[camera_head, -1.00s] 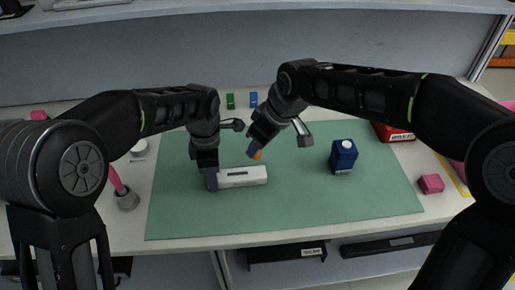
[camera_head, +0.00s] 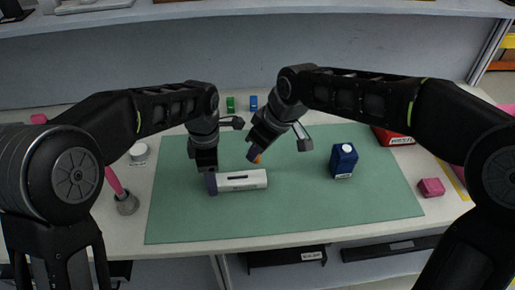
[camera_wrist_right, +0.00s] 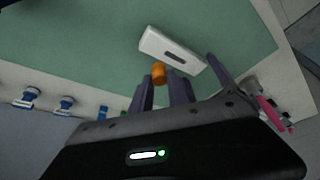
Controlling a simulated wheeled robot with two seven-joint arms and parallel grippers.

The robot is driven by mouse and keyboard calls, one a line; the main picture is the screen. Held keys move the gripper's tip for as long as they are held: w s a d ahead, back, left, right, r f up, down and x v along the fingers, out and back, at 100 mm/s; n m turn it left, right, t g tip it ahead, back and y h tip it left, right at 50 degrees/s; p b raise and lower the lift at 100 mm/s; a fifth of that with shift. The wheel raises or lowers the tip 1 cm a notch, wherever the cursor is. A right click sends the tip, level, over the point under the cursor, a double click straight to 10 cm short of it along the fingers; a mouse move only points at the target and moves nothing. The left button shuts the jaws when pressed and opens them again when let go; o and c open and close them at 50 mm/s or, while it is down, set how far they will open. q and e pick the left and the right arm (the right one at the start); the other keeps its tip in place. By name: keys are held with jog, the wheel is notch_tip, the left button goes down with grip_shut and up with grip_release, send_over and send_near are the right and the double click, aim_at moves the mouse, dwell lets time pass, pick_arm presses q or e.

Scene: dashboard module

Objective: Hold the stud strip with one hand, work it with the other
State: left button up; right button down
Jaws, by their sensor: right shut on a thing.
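The stud strip (camera_head: 243,181) is a white bar with a dark slot, lying on the green mat (camera_head: 310,205). It also shows in the wrist view (camera_wrist_right: 172,50). My left gripper (camera_head: 211,184) is at the strip's left end, its fingers pointing down; whether they close on it is hidden. Its finger also shows beside the strip's end in the wrist view (camera_wrist_right: 219,70). My right gripper (camera_head: 253,156) is behind and above the strip, tilted. It is shut on a small orange piece (camera_wrist_right: 159,73), which stands out between its fingertips, apart from the strip.
A dark blue bottle-like container (camera_head: 343,159) stands on the mat at right. A pink block (camera_head: 431,187) and a red box (camera_head: 392,136) lie off the mat at right. A grey cup with a pink tool (camera_head: 126,203) stands at left. The mat's front right is clear.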

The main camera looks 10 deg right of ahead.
pick_arm(q)
notch_tip(320, 180, up, 10)
dwell(0.3)
jog(key=shift+s, duration=0.1)
dwell(0.4)
